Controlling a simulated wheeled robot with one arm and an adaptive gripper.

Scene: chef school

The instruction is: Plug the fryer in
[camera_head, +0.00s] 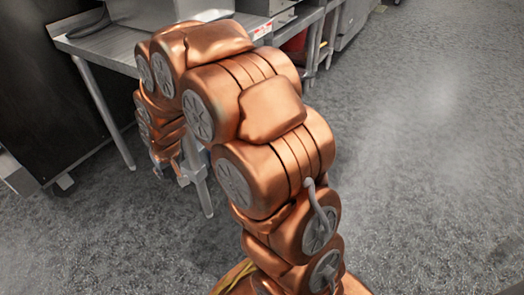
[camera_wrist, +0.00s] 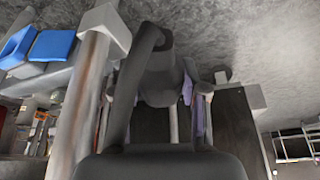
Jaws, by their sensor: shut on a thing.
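My gripper (camera_head: 187,170) hangs low beside the steel table's front, mostly hidden behind my copper arm in the head view. In the wrist view my gripper (camera_wrist: 165,90) is shut on a dark grey piece that looks like the plug (camera_wrist: 160,82). A thick dark curved part, perhaps its cord, runs along its left side; its far end cannot be followed. A steel box (camera_head: 165,10), possibly the fryer, stands on the table at the top of the head view, cut off by the frame. No socket can be made out clearly.
The steel table (camera_head: 105,50) has a dark cord-like loop (camera_head: 88,24) on its left end. Its leg (camera_head: 103,112) stands close to my arm; a leg (camera_wrist: 80,100) also crosses the wrist view. A black cabinet (camera_head: 50,85) stands at left. The grey floor (camera_head: 430,150) is open at right.

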